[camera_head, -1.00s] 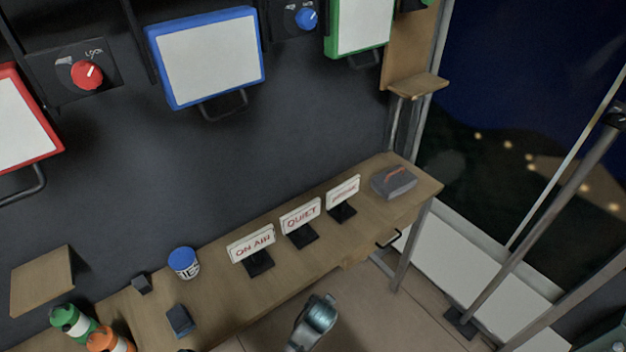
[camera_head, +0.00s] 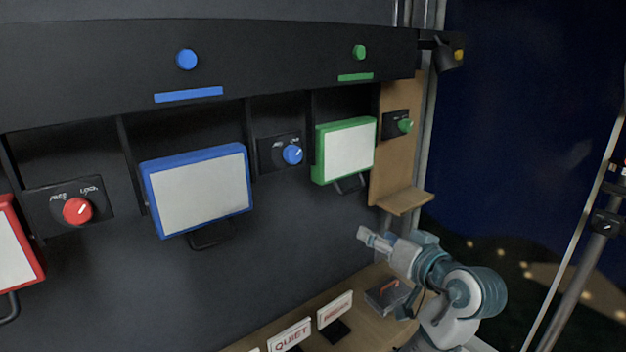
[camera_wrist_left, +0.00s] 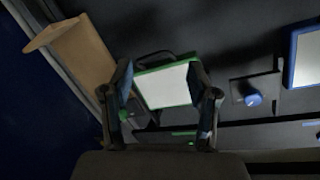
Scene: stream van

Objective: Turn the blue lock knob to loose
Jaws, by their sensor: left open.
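The blue lock knob (camera_head: 292,155) sits on a dark plate (camera_head: 268,152) on the wall, between the blue-framed panel (camera_head: 198,190) and the green-framed panel (camera_head: 346,152). Its pointer mark is too small to read. In the left wrist view the blue knob (camera_wrist_left: 253,99) shows right of the fingers, in a turned-over view. My left gripper (camera_head: 368,238) is raised lower right of the knob, in front of the wall and apart from it. In its wrist view the left gripper (camera_wrist_left: 162,100) is open and empty, with the green-framed panel beyond its fingers. My right gripper is not in view.
A red knob (camera_head: 77,210) is at the left and a green knob (camera_head: 405,126) at the right. A wooden ledge (camera_head: 404,201) juts out above my left gripper. Small signs, such as the QUIET sign (camera_head: 290,336), stand on the bench below.

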